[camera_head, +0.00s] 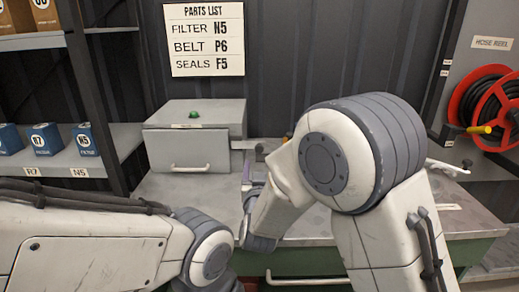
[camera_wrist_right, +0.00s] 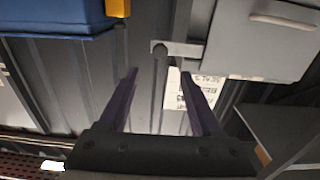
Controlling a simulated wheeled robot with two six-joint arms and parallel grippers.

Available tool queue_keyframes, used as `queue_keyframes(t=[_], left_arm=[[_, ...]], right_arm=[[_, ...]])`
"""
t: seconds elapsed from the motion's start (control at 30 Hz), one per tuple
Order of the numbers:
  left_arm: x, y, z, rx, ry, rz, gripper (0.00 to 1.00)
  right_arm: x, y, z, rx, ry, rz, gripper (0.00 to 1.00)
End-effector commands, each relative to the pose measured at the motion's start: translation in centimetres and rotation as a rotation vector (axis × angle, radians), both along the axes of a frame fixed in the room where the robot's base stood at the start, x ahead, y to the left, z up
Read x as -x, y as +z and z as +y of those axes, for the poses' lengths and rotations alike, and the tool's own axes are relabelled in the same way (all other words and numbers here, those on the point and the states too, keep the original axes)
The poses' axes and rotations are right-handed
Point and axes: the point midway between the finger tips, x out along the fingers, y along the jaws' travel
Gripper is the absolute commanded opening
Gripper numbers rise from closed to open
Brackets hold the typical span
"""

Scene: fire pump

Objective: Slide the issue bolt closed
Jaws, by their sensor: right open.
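A grey metal box (camera_head: 158,145) with a green button on top and a handled front panel stands on the bench. The issue bolt (camera_head: 258,147) appears to be the small grey bar at the box's right side, partly hidden by my right arm. In the right wrist view, a flat grey bar (camera_wrist_right: 185,49) runs out from the box, with a slim rod (camera_wrist_right: 159,85) at its end. My right gripper (camera_wrist_right: 158,75) is open, its two dark purple fingers on either side of the rod, apart from it. In the head view, my right gripper (camera_head: 246,170) is mostly hidden. My left gripper is not seen.
A parts list sign (camera_head: 205,40) hangs on the back wall. Shelves with blue boxes (camera_head: 46,139) stand at the left. A red hose reel (camera_head: 492,105) is at the right. The green bench (camera_head: 310,262) has a drawer handle in front.

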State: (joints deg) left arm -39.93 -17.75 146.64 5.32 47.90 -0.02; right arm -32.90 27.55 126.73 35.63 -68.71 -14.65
Motion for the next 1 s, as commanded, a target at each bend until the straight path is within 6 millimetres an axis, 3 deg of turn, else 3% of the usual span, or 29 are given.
queue_keyframes(t=[0.53,0.7,0.97,1.0], left_arm=[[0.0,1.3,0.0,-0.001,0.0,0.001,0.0],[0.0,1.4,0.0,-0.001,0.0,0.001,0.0],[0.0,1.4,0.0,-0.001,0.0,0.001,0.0],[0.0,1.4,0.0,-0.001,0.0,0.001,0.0]], right_arm=[[-8.8,0.0,-0.1,0.0,-0.002,0.001,0.65],[-10.0,0.0,-0.1,0.0,-0.001,0.001,0.65],[-10.1,0.0,-0.1,0.0,0.0,0.002,0.65],[-10.1,0.0,-0.1,0.0,0.0,0.002,0.61]])
